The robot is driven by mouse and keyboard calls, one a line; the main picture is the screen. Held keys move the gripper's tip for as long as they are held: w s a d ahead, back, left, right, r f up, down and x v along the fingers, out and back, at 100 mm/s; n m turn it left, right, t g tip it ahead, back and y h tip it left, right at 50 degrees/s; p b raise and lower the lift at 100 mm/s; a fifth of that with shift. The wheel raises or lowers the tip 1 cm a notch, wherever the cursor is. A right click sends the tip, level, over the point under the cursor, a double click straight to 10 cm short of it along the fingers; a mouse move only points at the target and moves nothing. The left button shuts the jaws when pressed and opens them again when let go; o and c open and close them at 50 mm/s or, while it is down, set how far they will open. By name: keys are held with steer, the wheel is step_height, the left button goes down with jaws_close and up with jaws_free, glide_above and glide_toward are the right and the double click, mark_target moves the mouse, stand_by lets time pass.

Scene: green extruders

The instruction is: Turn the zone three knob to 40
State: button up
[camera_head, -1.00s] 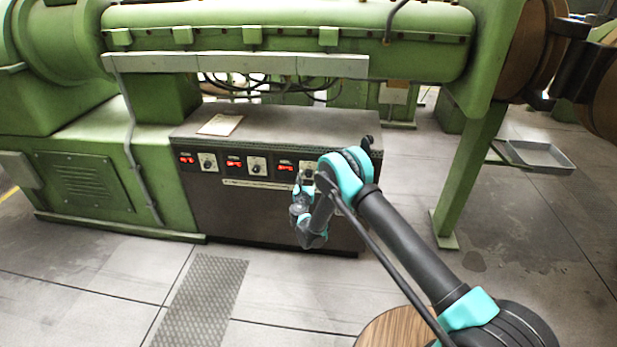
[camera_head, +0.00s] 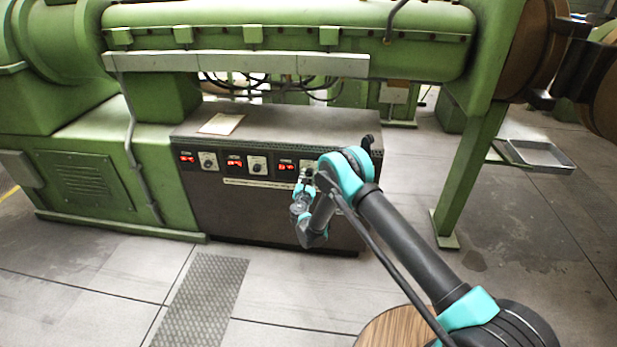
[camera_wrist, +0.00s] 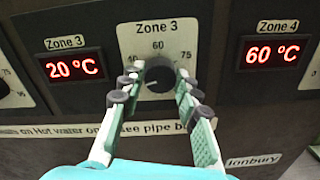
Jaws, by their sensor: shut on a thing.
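The Zone 3 knob (camera_wrist: 158,76) is a dark round knob on a white dial plate marked 60 and 75, with 40 partly covered at the left. My gripper (camera_wrist: 159,88) has its two fingers on either side of the knob and is shut on it. The Zone 3 display (camera_wrist: 73,67) left of the dial reads 20 °C. In the head view my gripper (camera_head: 305,177) is at the right part of the control cabinet's front, where my arm hides the knob.
The Zone 4 display (camera_wrist: 265,53) reads 60 °C. The dark control cabinet (camera_head: 265,212) carries other displays and knobs to the left. A sheet of paper (camera_head: 221,124) lies on its top. The green extruder (camera_head: 290,30) runs above it.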

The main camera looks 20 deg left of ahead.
steer(key=m, duration=0.4)
steer(key=shift+m, duration=0.3)
steer(key=shift+s+m, duration=0.1)
steer(key=shift+m, duration=1.8)
steer(key=o, duration=1.2)
steer(key=shift+c, duration=0.2)
steer(key=v, duration=0.7)
steer(key=shift+s, duration=0.2)
